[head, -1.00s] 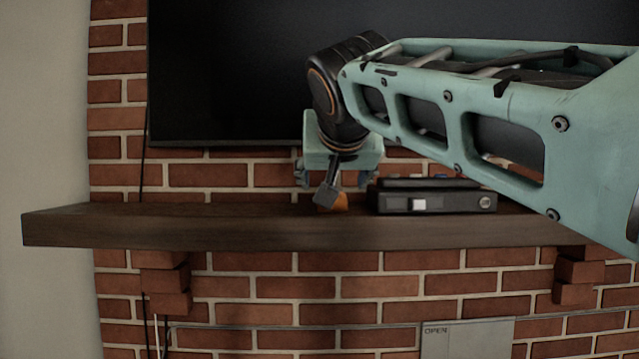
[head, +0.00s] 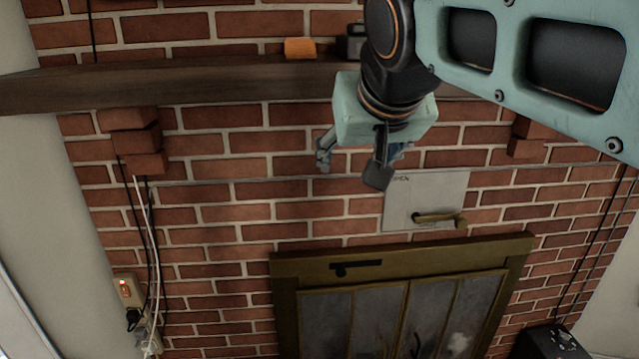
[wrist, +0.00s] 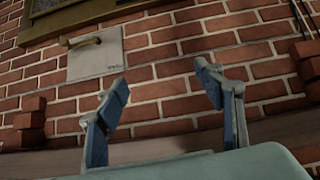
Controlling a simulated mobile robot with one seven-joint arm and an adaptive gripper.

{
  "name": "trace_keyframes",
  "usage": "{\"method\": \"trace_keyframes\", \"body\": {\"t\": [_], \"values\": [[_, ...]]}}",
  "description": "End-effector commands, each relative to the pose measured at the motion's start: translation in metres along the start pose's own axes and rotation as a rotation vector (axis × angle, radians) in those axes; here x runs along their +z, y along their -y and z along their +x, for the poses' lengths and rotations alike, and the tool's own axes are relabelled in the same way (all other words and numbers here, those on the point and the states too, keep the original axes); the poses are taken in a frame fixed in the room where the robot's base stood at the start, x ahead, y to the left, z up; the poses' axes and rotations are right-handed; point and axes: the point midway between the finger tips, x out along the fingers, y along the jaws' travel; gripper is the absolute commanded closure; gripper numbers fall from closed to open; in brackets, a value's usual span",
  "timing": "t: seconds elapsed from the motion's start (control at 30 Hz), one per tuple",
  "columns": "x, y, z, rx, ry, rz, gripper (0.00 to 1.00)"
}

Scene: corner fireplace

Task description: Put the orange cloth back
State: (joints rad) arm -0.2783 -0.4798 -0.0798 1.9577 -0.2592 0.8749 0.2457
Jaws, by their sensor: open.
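The orange cloth (head: 300,48) lies as a small folded piece on the wooden mantel shelf (head: 200,85), left of a dark box. My gripper (head: 358,165) is in front of the brick wall, lower than the shelf and to the right of the cloth in the head view. In the wrist view my gripper (wrist: 168,95) has its two blue fingers spread apart with nothing between them, only brick behind. The cloth is not visible in the wrist view.
A dark box (head: 350,42) stands on the shelf, partly hidden by my arm. A white panel with a handle (head: 425,200) is on the wall above the brass-framed fireplace doors (head: 400,262). Cables and an outlet (head: 130,290) are at left.

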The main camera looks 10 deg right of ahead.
Motion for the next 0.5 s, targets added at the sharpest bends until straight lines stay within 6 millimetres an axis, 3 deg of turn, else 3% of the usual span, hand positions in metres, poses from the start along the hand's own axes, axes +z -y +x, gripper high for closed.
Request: {"method": "trace_keyframes", "body": {"t": [0.03,0.2,0.33,0.5], "values": [[0.038,-0.007,0.005,0.003,0.051,0.005,0.38],[0.149,-0.015,0.019,-0.009,0.2,0.015,0.38],[0.208,-0.014,0.024,-0.02,0.275,0.028,0.38],[0.242,-0.013,0.028,-0.027,0.317,0.036,0.38]]}}
